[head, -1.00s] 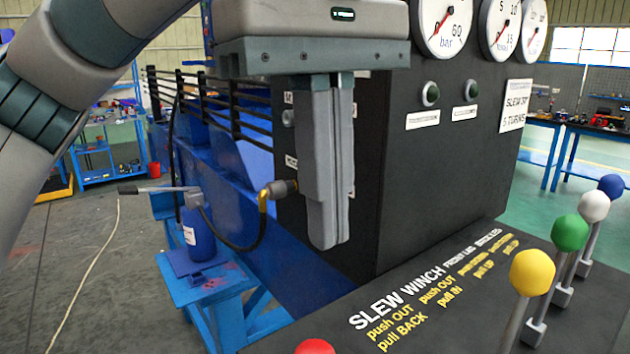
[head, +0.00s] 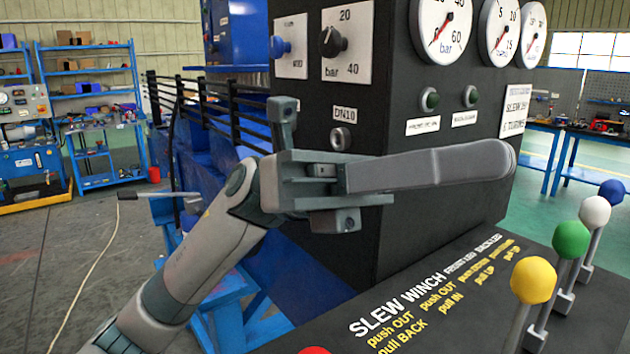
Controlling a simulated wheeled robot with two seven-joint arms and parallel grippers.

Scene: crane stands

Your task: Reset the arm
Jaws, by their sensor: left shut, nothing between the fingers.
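My left arm comes in from the lower left in the head view. Its gripper (head: 508,158) points to the right, in front of the black control cabinet (head: 395,215). The fingers lie together, shut and empty, at about the height of the cabinet's lower labels. My right gripper is not in view.
Levers with yellow (head: 533,280), green (head: 571,240), white (head: 594,210) and blue (head: 611,191) knobs stand at the right on the black lever panel (head: 440,325). A red knob (head: 314,350) shows at the bottom edge. Gauges (head: 441,30) sit above. Open floor (head: 50,270) lies left.

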